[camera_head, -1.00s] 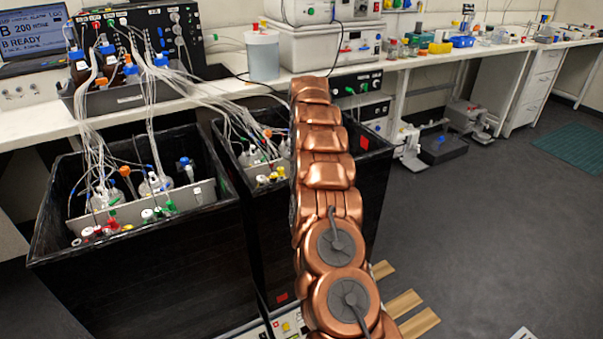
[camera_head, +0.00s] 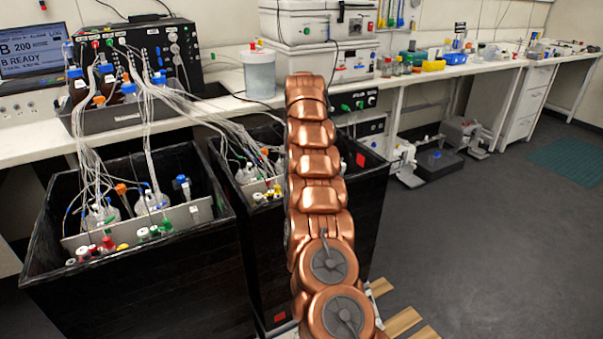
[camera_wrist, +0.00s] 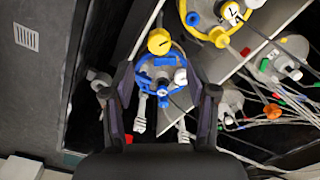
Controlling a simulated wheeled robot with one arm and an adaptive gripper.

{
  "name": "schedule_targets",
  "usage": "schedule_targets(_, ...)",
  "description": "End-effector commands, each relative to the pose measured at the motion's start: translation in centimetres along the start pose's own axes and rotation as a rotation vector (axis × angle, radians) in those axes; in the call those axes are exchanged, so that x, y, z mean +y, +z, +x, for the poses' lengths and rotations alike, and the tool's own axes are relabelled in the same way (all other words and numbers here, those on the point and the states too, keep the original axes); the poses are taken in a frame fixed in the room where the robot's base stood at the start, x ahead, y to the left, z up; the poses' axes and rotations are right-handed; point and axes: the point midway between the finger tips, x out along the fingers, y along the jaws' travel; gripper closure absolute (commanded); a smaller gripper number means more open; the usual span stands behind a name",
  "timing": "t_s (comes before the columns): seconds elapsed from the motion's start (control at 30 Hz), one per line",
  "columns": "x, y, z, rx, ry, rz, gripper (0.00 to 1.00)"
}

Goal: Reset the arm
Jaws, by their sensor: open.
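My copper-coloured arm rises through the middle of the head view, in front of the right black bioreactor box (camera_head: 330,210). My gripper is hidden in that view. In the wrist view my gripper (camera_wrist: 165,92) is open, its two dark fingers apart. Beyond the fingers is a vessel top with a blue ring (camera_wrist: 160,62) and a yellow cap (camera_wrist: 159,41). I cannot tell how far it is from the fingertips. Nothing is seen held. Another vessel with yellow caps (camera_wrist: 219,37) is at the top of the wrist view.
The left black box (camera_head: 140,270) holds tubed vessels. Behind stand a white bench (camera_head: 30,133), a dark control unit (camera_head: 140,50), a monitor (camera_head: 32,50) and a clear container (camera_head: 258,75). Wooden slats (camera_head: 402,322) lie at the right box's base. Grey floor (camera_head: 480,230) is open to the right.

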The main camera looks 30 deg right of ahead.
Motion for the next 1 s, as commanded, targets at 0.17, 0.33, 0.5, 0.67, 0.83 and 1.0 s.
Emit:
schedule_targets(0.17,0.0,0.0,0.0,0.0,0.0,0.0,0.43)
schedule_targets(0.33,0.0,0.0,0.0,0.0,0.0,0.0,0.43)
schedule_targets(0.5,0.0,0.0,0.0,0.0,0.0,0.0,0.43)
schedule_targets(0.67,0.0,0.0,0.0,0.0,0.0,0.0,0.43)
schedule_targets(0.83,-0.3,0.8,-0.9,-0.008,-0.003,-0.023,0.43)
schedule_targets(1.0,-0.9,2.8,-2.7,-0.02,-0.013,-0.08,0.43)
